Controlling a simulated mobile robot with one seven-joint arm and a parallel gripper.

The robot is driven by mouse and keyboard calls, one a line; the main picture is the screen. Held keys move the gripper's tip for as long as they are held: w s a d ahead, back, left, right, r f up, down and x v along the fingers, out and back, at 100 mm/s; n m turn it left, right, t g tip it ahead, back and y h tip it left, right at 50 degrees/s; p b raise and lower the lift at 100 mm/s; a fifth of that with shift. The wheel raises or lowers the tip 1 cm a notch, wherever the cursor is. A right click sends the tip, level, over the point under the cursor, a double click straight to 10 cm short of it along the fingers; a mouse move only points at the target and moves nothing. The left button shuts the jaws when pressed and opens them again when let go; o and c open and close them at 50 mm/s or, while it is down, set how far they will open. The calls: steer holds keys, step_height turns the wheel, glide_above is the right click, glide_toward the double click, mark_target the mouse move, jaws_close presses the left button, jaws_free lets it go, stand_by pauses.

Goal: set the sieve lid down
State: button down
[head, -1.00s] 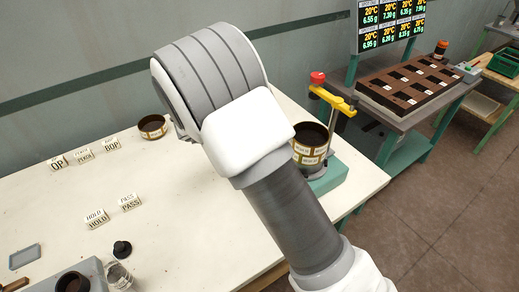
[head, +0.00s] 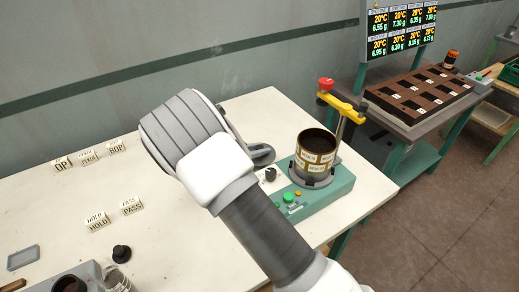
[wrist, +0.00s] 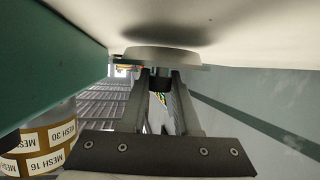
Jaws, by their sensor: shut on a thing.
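The sieve lid is a grey disc with a dark knob (wrist: 160,80). In the wrist view the lid (wrist: 163,57) is held at the ends of my gripper (wrist: 160,84), whose fingers are shut on the knob. It lies flat, close against the white tabletop, with a shadow beside it; I cannot tell whether it touches. In the head view the lid's grey edge (head: 261,155) shows right of my arm, left of the labelled sieve stack (head: 316,150). My arm hides most of my gripper there.
The sieve stack stands on the green shaker base (head: 320,190), close right of the lid; a yellow clamp arm (head: 342,107) with a red knob is above. Label blocks (head: 98,221) stand at left on the white table (head: 170,240). A brown tray (head: 425,88) is on another bench.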

steer(key=shift+r, duration=0.1)
steer(key=shift+f, duration=0.6)
steer(key=c, duration=0.6)
jaws_free()
steer(key=shift+c, duration=0.2)
steer(key=shift+r, duration=0.15)
